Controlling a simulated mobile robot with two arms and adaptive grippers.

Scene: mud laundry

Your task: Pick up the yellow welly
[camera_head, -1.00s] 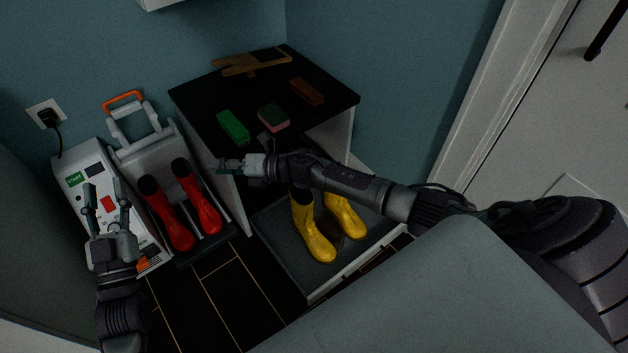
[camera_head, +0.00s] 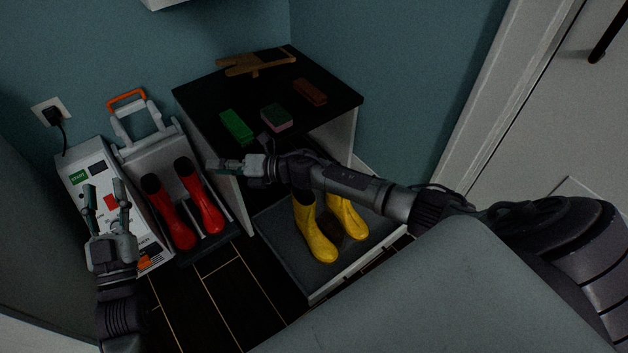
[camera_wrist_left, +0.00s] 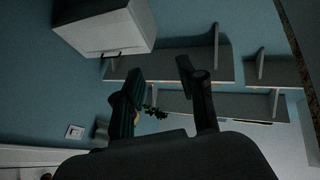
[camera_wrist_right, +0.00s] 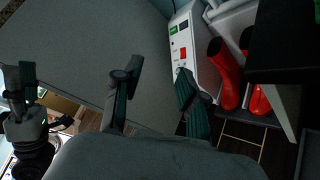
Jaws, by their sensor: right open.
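Two yellow wellies stand upright on a grey tray (camera_head: 285,262) in the head view: a nearer one (camera_head: 316,235) and one behind it to the right (camera_head: 347,217). My right arm passes in front of their tops in the picture and hides them. My right gripper (camera_head: 222,165) is open and empty, left of the wellies and in front of the black-topped cabinet; its fingers also show apart in the right wrist view (camera_wrist_right: 160,85). My left gripper (camera_head: 106,200) is open and empty at the left, in front of the white machine; its fingers show apart in the left wrist view (camera_wrist_left: 160,85).
Red boots (camera_head: 176,212) stand on a boot machine (camera_head: 136,245) at the left. The cabinet's black top (camera_head: 200,97) holds a green brush (camera_head: 237,127), a sponge (camera_head: 276,118), a brown block (camera_head: 310,92) and a wooden boot jack (camera_head: 250,64). Dark floor (camera_head: 225,300) in front is clear.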

